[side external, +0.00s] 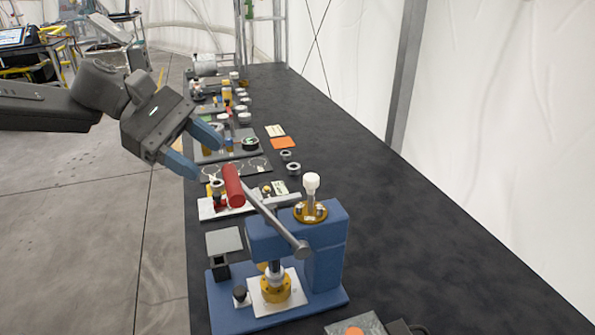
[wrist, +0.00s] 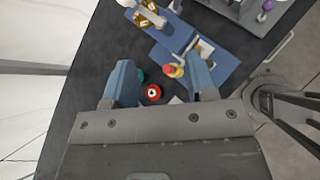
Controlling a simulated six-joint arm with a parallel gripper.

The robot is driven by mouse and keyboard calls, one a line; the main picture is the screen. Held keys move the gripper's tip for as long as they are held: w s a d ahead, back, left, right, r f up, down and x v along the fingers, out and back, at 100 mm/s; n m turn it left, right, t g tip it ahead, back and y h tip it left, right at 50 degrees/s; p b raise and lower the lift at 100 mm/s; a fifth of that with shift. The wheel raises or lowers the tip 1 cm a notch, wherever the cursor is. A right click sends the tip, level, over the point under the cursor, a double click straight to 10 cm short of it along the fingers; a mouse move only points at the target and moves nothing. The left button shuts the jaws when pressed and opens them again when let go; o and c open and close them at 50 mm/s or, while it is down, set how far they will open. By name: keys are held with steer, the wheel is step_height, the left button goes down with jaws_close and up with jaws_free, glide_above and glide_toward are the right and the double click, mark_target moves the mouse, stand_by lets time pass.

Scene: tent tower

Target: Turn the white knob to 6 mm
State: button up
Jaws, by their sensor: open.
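The white knob (side external: 312,182) stands upright on a round gold base (side external: 311,212) on top of the blue press (side external: 324,245). My gripper (side external: 203,156) is open and empty, up and to the left of the knob and well apart from it. Its two blue fingers also show in the wrist view (wrist: 162,85), spread apart. A white and gold part (wrist: 149,14) is cut by the top edge of that view; I cannot tell if it is the knob. Any scale markings are too small to read.
The press's lever with a red handle (side external: 233,186) slants up between my gripper and the knob. Several small fixtures and parts line the dark table (side external: 420,240) behind the press. The table to the right of the knob is clear.

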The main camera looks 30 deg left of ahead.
mark_target(305, 175)
steer(key=w+d+f+n, duration=0.1)
steer(key=w+d, duration=0.1)
steer(key=d, duration=0.2)
steer(key=w+d+f+n+h, duration=0.1)
steer(key=w+d+n, duration=0.1)
steer(key=w+d, duration=0.1)
steer(key=w+d+f+n+h, duration=0.1)
steer(key=w+d+f, duration=0.1)
steer(key=d, duration=0.3)
steer(key=shift+w+d+f+n+t, duration=0.1)
steer(key=shift+w+d+n+t, duration=0.05)
steer(key=shift+d+n+t, duration=0.2)
steer(key=c, duration=0.9)
